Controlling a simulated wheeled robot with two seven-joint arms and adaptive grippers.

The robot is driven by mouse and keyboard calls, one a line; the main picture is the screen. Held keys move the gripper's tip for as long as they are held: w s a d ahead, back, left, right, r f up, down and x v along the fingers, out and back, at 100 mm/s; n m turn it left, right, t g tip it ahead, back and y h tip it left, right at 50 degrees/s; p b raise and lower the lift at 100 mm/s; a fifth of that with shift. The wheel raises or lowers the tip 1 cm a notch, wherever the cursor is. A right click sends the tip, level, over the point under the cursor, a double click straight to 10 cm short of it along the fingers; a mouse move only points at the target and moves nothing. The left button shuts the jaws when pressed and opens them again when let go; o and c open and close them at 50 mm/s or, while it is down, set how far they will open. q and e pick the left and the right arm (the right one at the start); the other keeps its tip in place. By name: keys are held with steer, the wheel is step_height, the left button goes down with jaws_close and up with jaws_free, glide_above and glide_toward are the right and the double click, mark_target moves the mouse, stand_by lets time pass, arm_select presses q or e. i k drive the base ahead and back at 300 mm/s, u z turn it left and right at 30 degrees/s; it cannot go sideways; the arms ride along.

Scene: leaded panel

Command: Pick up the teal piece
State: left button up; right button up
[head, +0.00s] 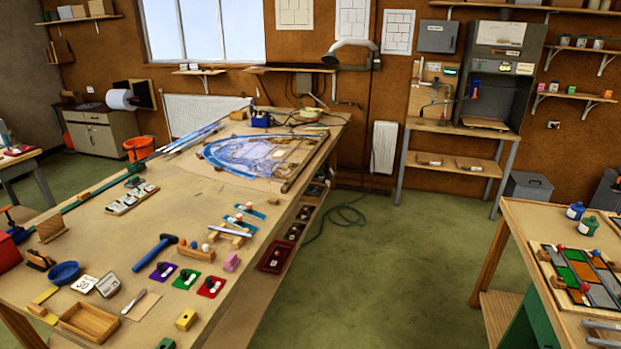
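Two flat blue-teal pieces lie on the long workbench (185,215) near its right edge: one farther back (257,214) and one just in front of it (232,220). Each seems to carry a small knob. They are small, and I cannot tell for sure which is the teal piece. Neither of my grippers is in view.
A blue-handled hammer (152,254), blue bowl (64,272), wooden tray (88,323) and small blocks crowd the near bench. A large leaded panel (250,155) lies at the back. A second table at right holds a coloured panel (580,275). Green floor (400,260) between the tables is mostly open.

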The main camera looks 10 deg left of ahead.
mark_target(238, 221)
steer(key=u, duration=0.05)
steer(key=i, duration=1.25)
steer(key=u, duration=0.65)
